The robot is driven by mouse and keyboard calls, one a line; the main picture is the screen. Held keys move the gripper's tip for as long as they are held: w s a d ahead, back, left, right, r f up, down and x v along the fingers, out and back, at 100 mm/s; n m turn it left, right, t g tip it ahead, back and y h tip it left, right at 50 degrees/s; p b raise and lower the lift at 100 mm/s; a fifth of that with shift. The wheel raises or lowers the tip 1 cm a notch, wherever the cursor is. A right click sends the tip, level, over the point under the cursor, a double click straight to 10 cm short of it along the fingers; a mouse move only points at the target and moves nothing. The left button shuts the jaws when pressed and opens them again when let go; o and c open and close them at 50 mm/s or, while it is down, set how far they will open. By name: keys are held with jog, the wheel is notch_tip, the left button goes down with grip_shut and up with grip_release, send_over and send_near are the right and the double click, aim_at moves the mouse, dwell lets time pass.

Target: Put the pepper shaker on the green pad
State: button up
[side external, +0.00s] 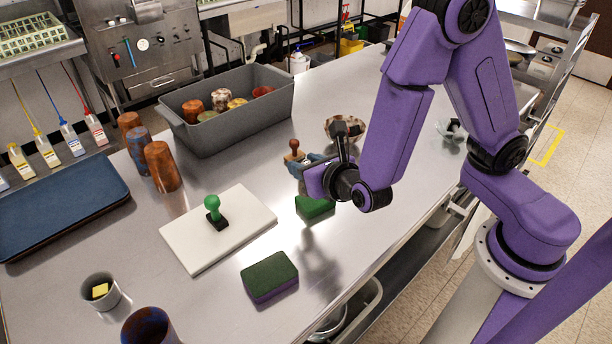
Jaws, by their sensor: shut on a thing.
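The pepper shaker (293,149) appears as a small brown piece with a round knob on top, upright at the fingertips of my gripper (302,165). My gripper reaches in from the right, pointing left, and is shut on it; the fingers hide its lower part. A green pad (316,209) lies on the steel counter just below and in front of my gripper, partly covered by it. Another green-topped block with a purple underside (270,275) lies nearer the front, with nothing on it. I cannot tell which one is the task's pad.
A white board (240,232) bears a green-knobbed piece (212,211). A grey bin (235,118) with several items stands behind. Brown cups (162,167), a blue tray (60,205), a small grey cup (100,291) and a patterned bowl (357,127) surround the work. Counter is bare around the front block.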

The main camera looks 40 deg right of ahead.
jog(key=shift+f, duration=1.6)
jog(key=shift+f, duration=0.15)
jog(key=o, duration=1.1)
